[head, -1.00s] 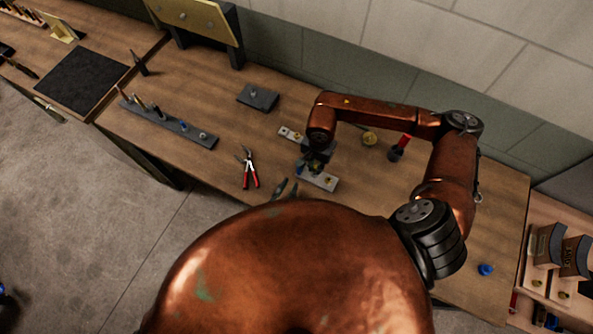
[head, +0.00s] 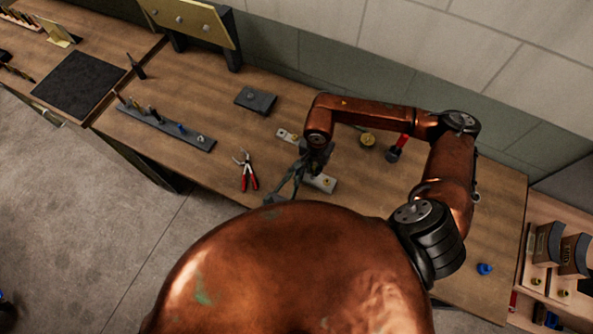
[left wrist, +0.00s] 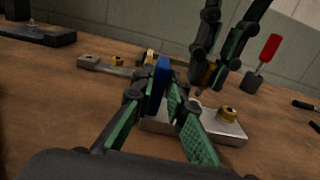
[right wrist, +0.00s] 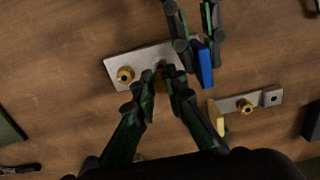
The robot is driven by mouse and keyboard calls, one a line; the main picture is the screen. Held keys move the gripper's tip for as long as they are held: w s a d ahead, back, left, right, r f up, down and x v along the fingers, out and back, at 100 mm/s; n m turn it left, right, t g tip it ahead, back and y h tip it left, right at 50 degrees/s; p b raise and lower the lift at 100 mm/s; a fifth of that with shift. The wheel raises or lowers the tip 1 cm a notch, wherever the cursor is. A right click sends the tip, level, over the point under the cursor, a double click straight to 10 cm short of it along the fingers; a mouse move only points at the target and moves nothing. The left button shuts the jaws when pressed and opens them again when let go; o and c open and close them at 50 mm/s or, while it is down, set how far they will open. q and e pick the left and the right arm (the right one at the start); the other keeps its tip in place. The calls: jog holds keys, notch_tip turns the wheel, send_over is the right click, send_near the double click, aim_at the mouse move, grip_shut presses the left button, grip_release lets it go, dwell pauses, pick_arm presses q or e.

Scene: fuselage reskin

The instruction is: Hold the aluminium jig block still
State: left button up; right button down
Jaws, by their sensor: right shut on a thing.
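The aluminium jig block (head: 322,183) lies flat on the bench. In the left wrist view the block (left wrist: 215,130) carries a brass knob (left wrist: 228,114); it also shows in the right wrist view (right wrist: 118,66). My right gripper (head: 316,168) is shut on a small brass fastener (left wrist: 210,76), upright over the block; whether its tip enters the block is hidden. My left gripper (left wrist: 160,95) has its fingers apart at the block's end. A blue upright piece (left wrist: 158,85) stands between those fingers; I cannot tell whether they touch it or the block.
A second metal bar (right wrist: 238,104) with a brass knob lies close by. Red-handled pliers (head: 247,172), a tool rack (head: 165,126) and a dark plate (head: 255,100) lie to the left. A red-handled tool (head: 399,147) stands behind.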

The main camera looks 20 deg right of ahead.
aim_at(312, 180)
pick_arm(q)
grip_shut()
dwell(0.9)
pick_arm(e)
jog(key=c, duration=2.5)
grip_release()
grip_shut()
jog(key=shift+f, duration=1.2)
jog(key=o, duration=0.6)
grip_release()
